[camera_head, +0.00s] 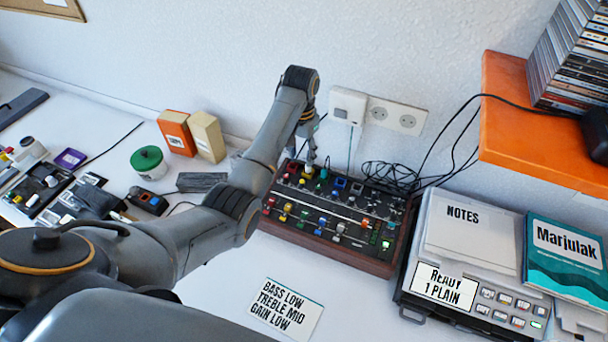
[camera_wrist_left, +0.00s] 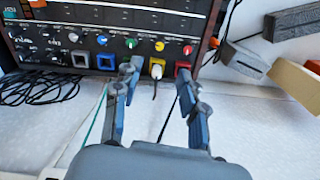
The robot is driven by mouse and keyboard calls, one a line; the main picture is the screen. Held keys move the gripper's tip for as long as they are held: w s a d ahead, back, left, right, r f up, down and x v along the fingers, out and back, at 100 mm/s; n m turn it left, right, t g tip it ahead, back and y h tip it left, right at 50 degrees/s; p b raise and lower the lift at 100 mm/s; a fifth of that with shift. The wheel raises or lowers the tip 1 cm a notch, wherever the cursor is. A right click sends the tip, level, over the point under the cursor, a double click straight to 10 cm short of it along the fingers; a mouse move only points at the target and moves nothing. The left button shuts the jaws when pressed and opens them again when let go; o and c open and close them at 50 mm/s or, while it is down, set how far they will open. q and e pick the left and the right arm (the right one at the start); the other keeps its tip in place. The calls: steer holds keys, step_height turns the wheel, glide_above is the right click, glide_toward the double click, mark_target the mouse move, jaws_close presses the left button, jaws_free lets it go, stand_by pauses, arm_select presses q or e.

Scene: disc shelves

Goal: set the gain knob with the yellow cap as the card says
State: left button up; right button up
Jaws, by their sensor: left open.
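The mixer (camera_head: 372,262) is a dark panel with wooden sides and rows of coloured knobs and sockets. In the left wrist view, a round yellow-capped knob (camera_wrist_left: 159,46) sits in a row with blue, green and red knobs. I cannot read its pointer. My left gripper (camera_head: 309,160) is open at the mixer's wall-side edge. Its fingertips (camera_wrist_left: 157,70) stand either side of a square yellow socket (camera_wrist_left: 157,65), with the yellow knob just beyond. I cannot tell if they touch anything. The card (camera_head: 286,308) reads "BASS LOW, TREBLE MID, GAIN LOW".
A grey device (camera_head: 468,301) with a "READY 1 PLAIN" label stands right of the mixer. An orange shelf (camera_head: 535,120) overhangs at right. Black cables (camera_head: 385,174) lie behind the mixer. Orange (camera_head: 176,133) and cream (camera_head: 207,137) boxes stand to the left. Table around the card is clear.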

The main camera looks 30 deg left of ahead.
mark_target(302, 182)
arm_select(q)
step_height(302, 182, down, 10)
steer(key=shift+r, duration=0.1)
steer(key=shift+f, duration=0.6)
arm_select(e)
steer(key=shift+w+r, duration=0.35)
steer(key=shift+w, duration=0.4)
arm_select(q)
jaws_close()
arm_select(e)
steer(key=shift+s, duration=0.1)
